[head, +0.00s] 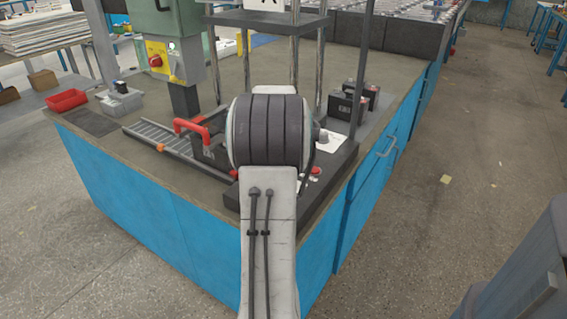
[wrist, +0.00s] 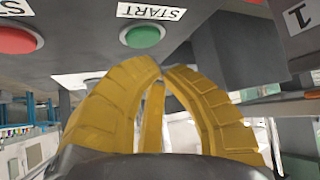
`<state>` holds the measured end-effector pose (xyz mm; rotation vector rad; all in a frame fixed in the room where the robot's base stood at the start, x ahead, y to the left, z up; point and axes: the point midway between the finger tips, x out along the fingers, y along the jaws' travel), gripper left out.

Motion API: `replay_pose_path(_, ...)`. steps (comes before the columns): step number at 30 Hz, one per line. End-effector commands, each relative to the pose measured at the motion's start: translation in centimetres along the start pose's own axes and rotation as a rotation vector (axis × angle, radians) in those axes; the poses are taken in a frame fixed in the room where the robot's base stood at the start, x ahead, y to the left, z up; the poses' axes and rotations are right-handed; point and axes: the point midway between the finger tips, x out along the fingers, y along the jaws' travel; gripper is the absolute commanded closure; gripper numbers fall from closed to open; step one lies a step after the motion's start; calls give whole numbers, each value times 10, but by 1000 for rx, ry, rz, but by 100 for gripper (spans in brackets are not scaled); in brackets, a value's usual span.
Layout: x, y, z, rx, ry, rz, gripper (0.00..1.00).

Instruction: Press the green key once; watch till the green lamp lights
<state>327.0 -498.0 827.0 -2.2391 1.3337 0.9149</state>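The green key (wrist: 142,36) is a round button under an upside-down START label, at the top middle of the wrist view. My gripper (wrist: 162,67) has yellow fingers drawn together at the tips, with nothing seen between them. In that picture the fingertips lie just below the green key; whether they touch it I cannot tell. In the head view my arm hides the gripper and the green key. I cannot make out a green lamp in either view.
A red button (wrist: 18,40) sits left of the green key on the same dark panel. In the head view, a bench (head: 140,190) with blue sides carries a grey rail with a red handle (head: 190,127), dark battery-like blocks (head: 342,106) and a red tray (head: 66,101).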

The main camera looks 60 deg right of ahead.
Motion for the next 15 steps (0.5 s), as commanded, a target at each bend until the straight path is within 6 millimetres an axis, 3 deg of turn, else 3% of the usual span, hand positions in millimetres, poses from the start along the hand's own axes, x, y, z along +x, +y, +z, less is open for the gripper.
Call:
replay_pose_path(13,2,0,2,0,0,0,100)
replay_pose_path(14,2,0,2,0,0,0,94)
replay_pose_path(15,2,0,2,0,0,0,98)
